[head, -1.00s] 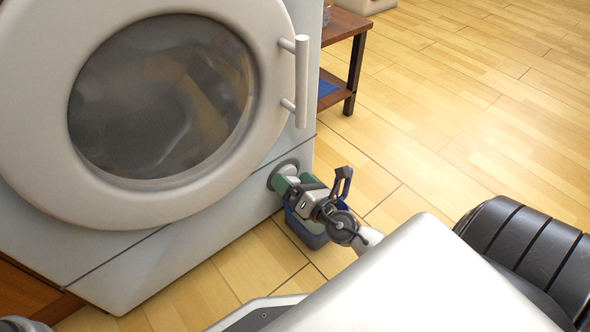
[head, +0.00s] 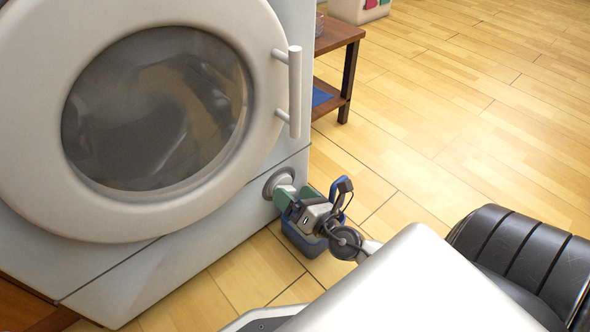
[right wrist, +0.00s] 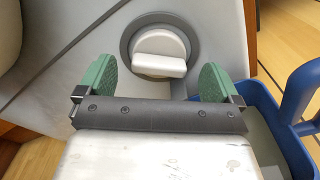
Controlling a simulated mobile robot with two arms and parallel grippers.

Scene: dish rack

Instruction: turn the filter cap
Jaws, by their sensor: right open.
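The filter cap (right wrist: 160,53) is a round white knob with a raised bar handle, set in a grey ring low on the washing machine's front (head: 230,203). In the right wrist view its bar lies nearly level, slightly tilted. In the head view the cap (head: 279,181) is partly hidden by my right gripper (head: 284,196). In the right wrist view my right gripper (right wrist: 160,78) is open, its green fingers spread to either side below the cap's bar, apart from it. My left gripper is not clearly in view.
A blue bucket (head: 302,241) stands on the floor under the cap, close to my right gripper; its raised handle (right wrist: 302,88) is near the right finger. The shut round door (head: 255,190) is above. A wooden side table (head: 343,32) stands behind. Floor to the right is clear.

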